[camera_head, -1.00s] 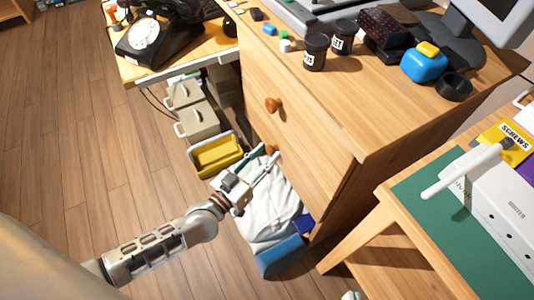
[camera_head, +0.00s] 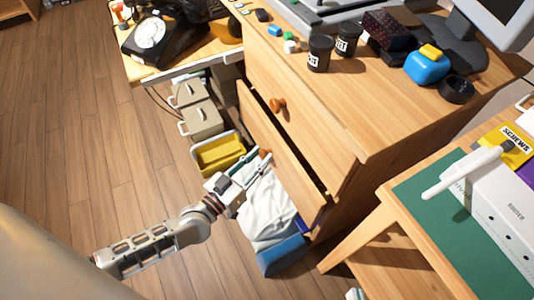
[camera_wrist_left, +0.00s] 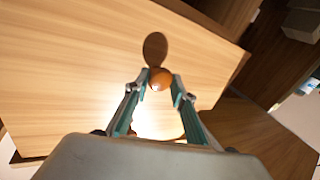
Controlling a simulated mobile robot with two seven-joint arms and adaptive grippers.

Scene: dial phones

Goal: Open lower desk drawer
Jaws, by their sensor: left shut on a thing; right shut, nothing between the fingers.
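The wooden desk has an upper drawer with a round knob (camera_head: 277,104) and a lower drawer (camera_head: 285,155). The lower drawer is pulled partly out, with a dark gap behind its front. My left gripper (camera_head: 257,168) is shut on the lower drawer's orange knob (camera_head: 265,153). In the left wrist view the knob (camera_wrist_left: 160,79) sits between the fingertips of my left gripper (camera_wrist_left: 161,88), in front of the wooden drawer front (camera_wrist_left: 80,85). Only a small tip of my right gripper (camera_head: 355,294) shows at the bottom edge, away from the drawer.
A blue bin (camera_head: 282,255) with a white bag stands under the drawer front. A yellow-lined bin (camera_head: 218,153) and grey boxes (camera_head: 203,121) stand to the left. A workbench with a green mat (camera_head: 425,190) is at the right. The floor at left is clear.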

